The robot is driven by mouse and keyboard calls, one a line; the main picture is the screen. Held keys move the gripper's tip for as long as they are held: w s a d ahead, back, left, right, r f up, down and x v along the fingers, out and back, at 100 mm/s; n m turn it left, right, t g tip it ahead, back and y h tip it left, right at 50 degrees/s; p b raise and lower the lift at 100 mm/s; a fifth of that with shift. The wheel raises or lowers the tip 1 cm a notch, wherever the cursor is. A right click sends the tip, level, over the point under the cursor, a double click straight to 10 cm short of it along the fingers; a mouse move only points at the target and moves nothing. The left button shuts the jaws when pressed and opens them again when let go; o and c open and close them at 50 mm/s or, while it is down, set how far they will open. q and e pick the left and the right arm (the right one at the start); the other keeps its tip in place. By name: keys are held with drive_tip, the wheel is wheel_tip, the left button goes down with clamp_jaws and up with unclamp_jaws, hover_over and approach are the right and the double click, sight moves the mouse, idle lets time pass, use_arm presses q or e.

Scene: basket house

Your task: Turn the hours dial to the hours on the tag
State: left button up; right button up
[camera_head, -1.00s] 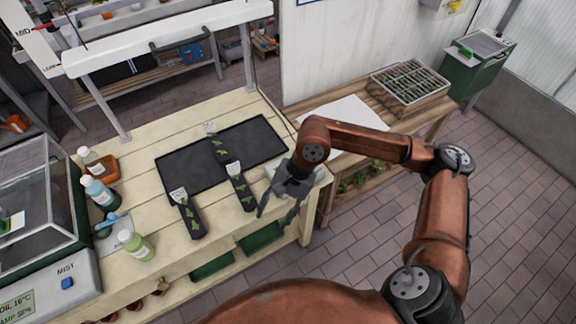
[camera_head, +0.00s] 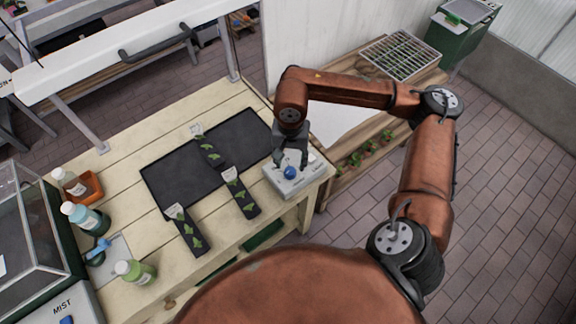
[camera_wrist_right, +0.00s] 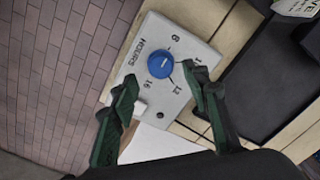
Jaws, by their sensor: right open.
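The hours dial (camera_head: 290,172) is a round blue knob on a pale grey box (camera_head: 283,188) at the bench's right corner. The right wrist view shows the dial (camera_wrist_right: 160,65) on a face marked HOURS, with 8, 12 and 16 legible around it. Its pointer setting is too small to read surely. My right gripper (camera_head: 291,161) is open above the dial; in the wrist view its fingers (camera_wrist_right: 160,79) lie on either side, apart from it. White tags (camera_head: 230,175) sit on dark plant strips, their writing unreadable. A tag corner (camera_wrist_right: 297,6) shows "VE". My left gripper is out of view.
A black mat (camera_head: 165,185) lies left of the box, with plant strips on and beside it. Bottles, an orange tray (camera_head: 88,186) and a glass-sided mist unit (camera_head: 30,230) stand at the left. A low wooden shelf (camera_head: 385,135) with a wire rack is behind.

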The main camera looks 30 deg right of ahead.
sight(290, 171)
wheel_tip(290, 171, down, 3)
drive_tip(key=shift+w+r, duration=0.1)
drive_tip(key=shift+f, duration=0.65)
drive_tip(key=c, duration=1.2)
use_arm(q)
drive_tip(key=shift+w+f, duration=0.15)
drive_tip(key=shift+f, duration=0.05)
use_arm(e)
drive_tip(key=shift+o, duration=0.2)
